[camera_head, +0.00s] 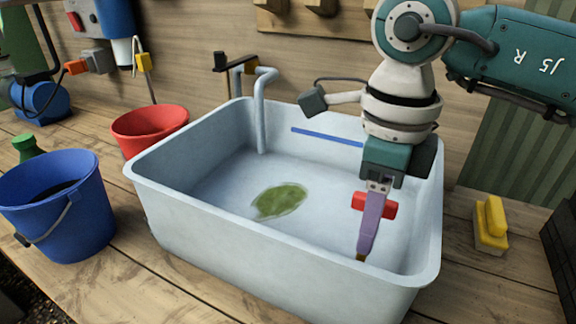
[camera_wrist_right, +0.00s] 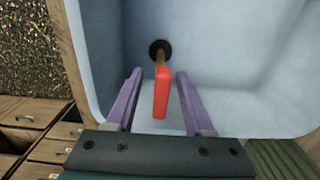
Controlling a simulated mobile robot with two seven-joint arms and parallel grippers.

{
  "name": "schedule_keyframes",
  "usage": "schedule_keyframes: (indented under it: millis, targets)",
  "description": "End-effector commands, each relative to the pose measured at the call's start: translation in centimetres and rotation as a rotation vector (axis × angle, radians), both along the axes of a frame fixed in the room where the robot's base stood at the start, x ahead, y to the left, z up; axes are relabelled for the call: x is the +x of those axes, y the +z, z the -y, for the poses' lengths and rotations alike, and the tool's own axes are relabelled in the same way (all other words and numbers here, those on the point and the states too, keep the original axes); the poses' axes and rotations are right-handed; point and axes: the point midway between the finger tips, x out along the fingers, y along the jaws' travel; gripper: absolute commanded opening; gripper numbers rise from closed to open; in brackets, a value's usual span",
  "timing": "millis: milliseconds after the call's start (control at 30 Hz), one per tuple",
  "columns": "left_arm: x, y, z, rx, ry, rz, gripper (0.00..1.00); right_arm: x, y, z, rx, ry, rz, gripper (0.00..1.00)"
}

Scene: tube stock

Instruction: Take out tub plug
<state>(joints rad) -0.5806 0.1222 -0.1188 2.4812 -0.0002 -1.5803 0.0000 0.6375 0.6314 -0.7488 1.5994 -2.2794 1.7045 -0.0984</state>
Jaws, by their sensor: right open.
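The tub (camera_head: 160,207) is a pale grey-blue basin on the wooden bench. The plug has a red bar handle (camera_head: 388,206), a brownish stem and a round black base (camera_wrist_right: 159,48), which sits on the tub floor in the right wrist view. My right gripper (camera_head: 362,256) reaches down into the tub at its right side. In the right wrist view its two purple fingers are spread, with the red handle (camera_wrist_right: 161,95) between them and a gap on each side. In the head view a purple finger partly covers the handle. My left gripper is not identifiable in view.
A green patch (camera_head: 280,200) shows in the tub. A tap (camera_head: 260,110) stands at its back left. A red bowl (camera_head: 150,128) and a blue bucket (camera_head: 60,205) stand left. A yellow sponge or brush (camera_head: 491,222) lies right. The tub rim surrounds my right gripper.

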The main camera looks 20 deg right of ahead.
Motion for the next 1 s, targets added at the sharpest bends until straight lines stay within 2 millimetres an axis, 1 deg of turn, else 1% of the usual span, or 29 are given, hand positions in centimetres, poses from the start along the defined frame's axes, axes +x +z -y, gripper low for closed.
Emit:
schedule_keyframes:
  millis: [67,267,700,733,1000]
  targets:
    - [0.00,-0.02,0.01,0.000,0.000,0.000,0.50,0.03,-0.32,-0.01,0.000,0.001,0.001,0.53]
    - [-0.01,-0.04,0.02,-0.001,-0.001,0.000,0.50,0.04,-0.32,-0.01,0.001,0.001,0.002,0.51]
    - [-0.03,-0.05,0.05,0.000,-0.001,-0.001,0.50,0.04,-0.29,-0.02,0.001,0.001,0.002,0.02]
    - [-0.03,-0.05,0.05,0.000,-0.001,-0.001,0.50,0.04,-0.29,-0.02,0.001,0.001,0.002,0.00]
    - [-0.02,-0.05,0.09,-0.002,-0.001,-0.001,0.50,0.04,-0.28,-0.02,0.001,0.000,0.002,0.00]
